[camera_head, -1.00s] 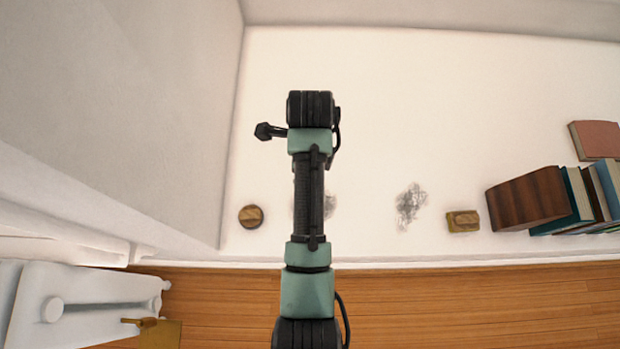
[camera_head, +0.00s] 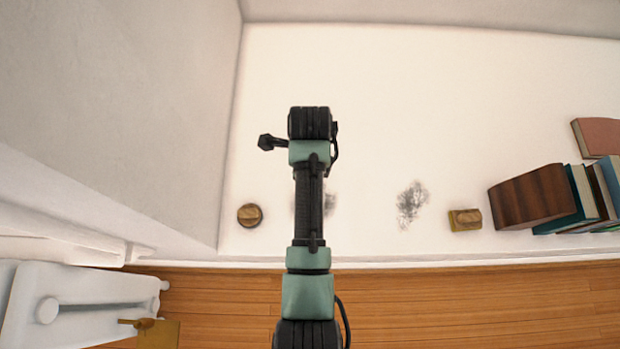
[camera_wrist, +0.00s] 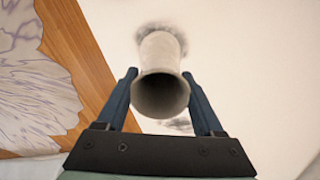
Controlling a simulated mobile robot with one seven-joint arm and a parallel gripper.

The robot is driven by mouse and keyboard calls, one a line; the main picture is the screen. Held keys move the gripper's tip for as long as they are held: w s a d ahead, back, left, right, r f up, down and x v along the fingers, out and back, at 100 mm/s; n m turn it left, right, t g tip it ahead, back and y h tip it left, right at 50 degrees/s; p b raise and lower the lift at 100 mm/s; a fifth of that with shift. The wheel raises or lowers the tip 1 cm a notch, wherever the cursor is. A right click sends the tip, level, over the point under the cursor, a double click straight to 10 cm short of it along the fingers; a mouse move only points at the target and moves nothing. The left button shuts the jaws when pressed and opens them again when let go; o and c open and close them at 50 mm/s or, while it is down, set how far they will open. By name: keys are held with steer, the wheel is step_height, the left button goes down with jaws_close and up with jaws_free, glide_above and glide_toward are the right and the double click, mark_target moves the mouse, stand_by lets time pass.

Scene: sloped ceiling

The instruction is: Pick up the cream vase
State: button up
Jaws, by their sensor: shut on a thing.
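The cream vase (camera_wrist: 160,97) shows in the wrist view, with its round open mouth towards the camera and its body running away from it. My gripper (camera_wrist: 159,74) is shut on the vase, with one dark finger on each side of it. A greyish patch lies around the vase's far end, and I cannot tell whether that end touches the white surface. In the head view I cannot make out the vase or my fingers, and my arm covers the middle of the view.
The white surface (camera_head: 370,120) is largely clear. A round brown object (camera_head: 249,215) lies left of my arm. A small square object (camera_head: 465,219), a brown block (camera_head: 531,197) and several books (camera_head: 581,200) are at right. A wall (camera_head: 120,100) bounds the left. Wooden floor (camera_head: 420,305) lies below.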

jaws_close()
steer(key=shift+r, duration=0.15)
